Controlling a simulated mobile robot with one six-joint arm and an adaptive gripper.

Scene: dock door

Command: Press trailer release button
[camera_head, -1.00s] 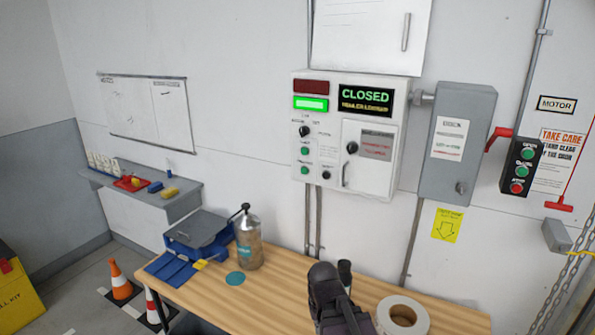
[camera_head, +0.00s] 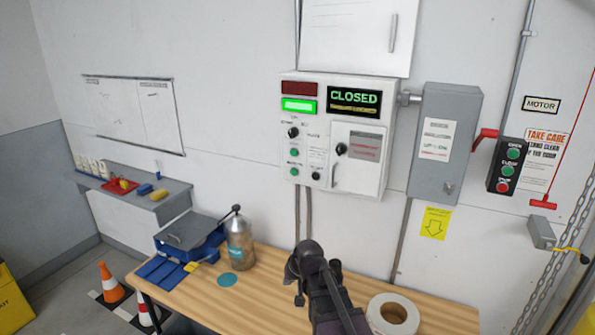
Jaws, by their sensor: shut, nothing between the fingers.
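The white control panel (camera_head: 338,135) hangs on the wall at the picture's middle. Its display (camera_head: 354,99) reads CLOSED, with smaller text below. A green light (camera_head: 299,105) is lit under a dark red one. On its left side are a black knob (camera_head: 293,132), an upper green button (camera_head: 294,152) and a lower green button (camera_head: 293,171); their labels are too small to read, so I cannot tell which is the trailer release. My gripper (camera_head: 308,252) is shut and empty, in front of the wall below the panel, apart from the buttons.
A wooden table (camera_head: 270,285) holds a metal pump can (camera_head: 239,240), a blue box (camera_head: 190,240) and a tape roll (camera_head: 393,315). A grey switch box (camera_head: 443,140) with a red lever and a three-button motor station (camera_head: 507,167) are right of the panel. Open wall lies below the panel.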

